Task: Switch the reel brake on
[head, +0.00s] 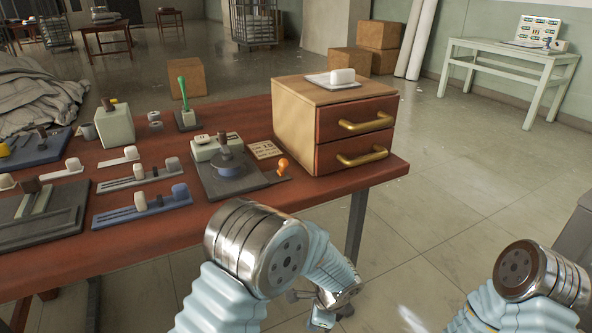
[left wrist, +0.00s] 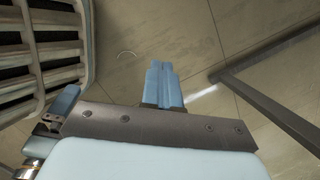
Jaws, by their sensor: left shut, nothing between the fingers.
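A device with a round blue-grey disc and a dark upright handle (head: 226,158) sits on the red-brown table (head: 150,235), on a dark base plate. It looks most like the reel, but I cannot tell for sure which part is its brake. A small orange knob (head: 283,165) stands at the right of the plate, beside a printed card (head: 264,149). My left gripper (head: 325,315) hangs low in front of the table, apart from everything on it. In the left wrist view its pale blue fingers (left wrist: 163,84) are together and empty, over floor. My right gripper is out of view.
Several slider devices (head: 142,205) cover the table's left part. A green-handled lever (head: 184,100) stands behind. A two-drawer cabinet (head: 293,125) with brass handles occupies the right end. A table leg (head: 355,225) stands near my left arm.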

